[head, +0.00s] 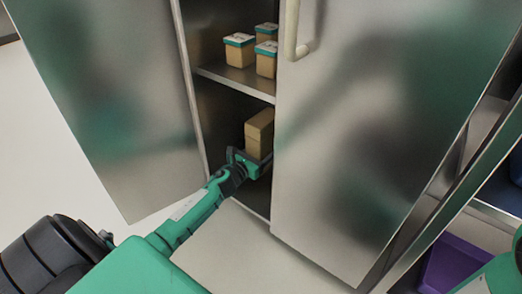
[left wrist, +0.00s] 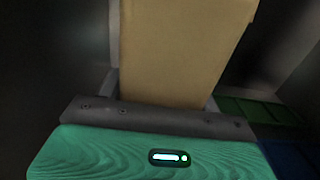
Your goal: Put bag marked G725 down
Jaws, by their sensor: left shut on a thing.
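A tan paper bag (head: 258,130) is inside the lower compartment of the steel cabinet, in the gap left of the closed right door. My left gripper (head: 251,160) reaches into that compartment and is shut on the bag's lower part. In the left wrist view the bag (left wrist: 185,50) stands up between the fingers (left wrist: 163,88) and fills the middle. No marking on it can be read. Its underside is hidden, so I cannot tell whether it touches the shelf. My right gripper is not in view.
The steel cabinet's right door (head: 370,130) is closed, its left door (head: 110,100) swung open. Tan containers with teal tops (head: 239,50) stand on the shelf above (head: 235,80). In the left wrist view, dark green (left wrist: 255,110) and blue (left wrist: 288,155) items lie at right. A purple bin (head: 455,265) is at lower right.

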